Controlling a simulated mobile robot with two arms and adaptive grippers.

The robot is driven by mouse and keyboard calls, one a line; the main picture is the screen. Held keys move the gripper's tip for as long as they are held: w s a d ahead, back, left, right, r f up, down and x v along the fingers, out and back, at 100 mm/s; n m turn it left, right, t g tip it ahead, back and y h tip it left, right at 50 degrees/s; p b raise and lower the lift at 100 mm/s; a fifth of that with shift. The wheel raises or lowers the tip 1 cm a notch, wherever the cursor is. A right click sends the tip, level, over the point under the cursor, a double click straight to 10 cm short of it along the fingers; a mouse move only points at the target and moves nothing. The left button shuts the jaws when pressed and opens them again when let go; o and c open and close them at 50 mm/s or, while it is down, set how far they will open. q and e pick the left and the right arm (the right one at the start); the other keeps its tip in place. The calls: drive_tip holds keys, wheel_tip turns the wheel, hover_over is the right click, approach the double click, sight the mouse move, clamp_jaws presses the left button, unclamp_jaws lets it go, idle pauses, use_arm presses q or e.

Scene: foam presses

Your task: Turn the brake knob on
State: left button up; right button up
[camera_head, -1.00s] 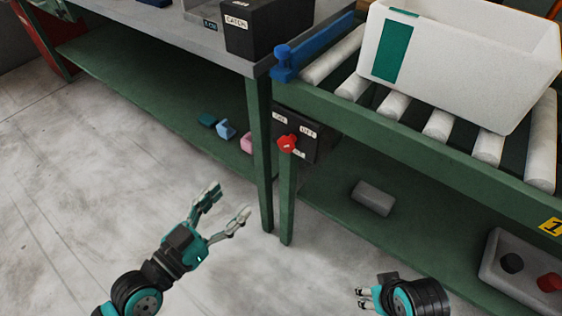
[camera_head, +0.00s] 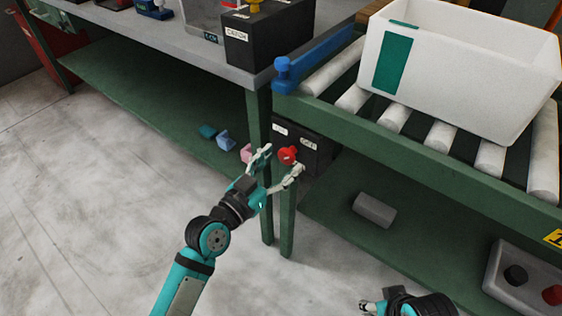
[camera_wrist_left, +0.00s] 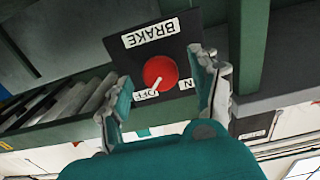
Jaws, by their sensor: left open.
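The red brake knob (camera_head: 287,155) sits on a dark panel (camera_head: 318,152) fixed at the green table legs. In the left wrist view the red knob (camera_wrist_left: 160,73) is on a black plate (camera_wrist_left: 185,40) labelled BRAKE, with OFF and ON labels that appear upside down; its white pointer mark is toward OFF. My left gripper (camera_head: 280,163) is open, with its fingers on either side of the knob in the picture; I see no contact. The left fingers (camera_wrist_left: 164,88) also frame the knob in the wrist view. My right gripper (camera_head: 366,306) is low at the bottom edge, partly cut off.
A roller conveyor with a white bin (camera_head: 462,70) is above right of the knob. A control box (camera_head: 528,282) with black and red buttons is at lower right.

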use_arm(q)
drive_tip(key=shift+w+d, duration=0.25)
drive_tip(key=shift+w, duration=0.1)
use_arm(e)
drive_tip(key=shift+r, duration=0.3)
use_arm(q)
drive_tip(key=shift+c, duration=0.4)
use_arm(e)
drive_tip(key=shift+s, duration=0.1)
use_arm(q)
drive_tip(key=c, duration=1.1)
use_arm(e)
drive_tip(key=shift+d, duration=0.1)
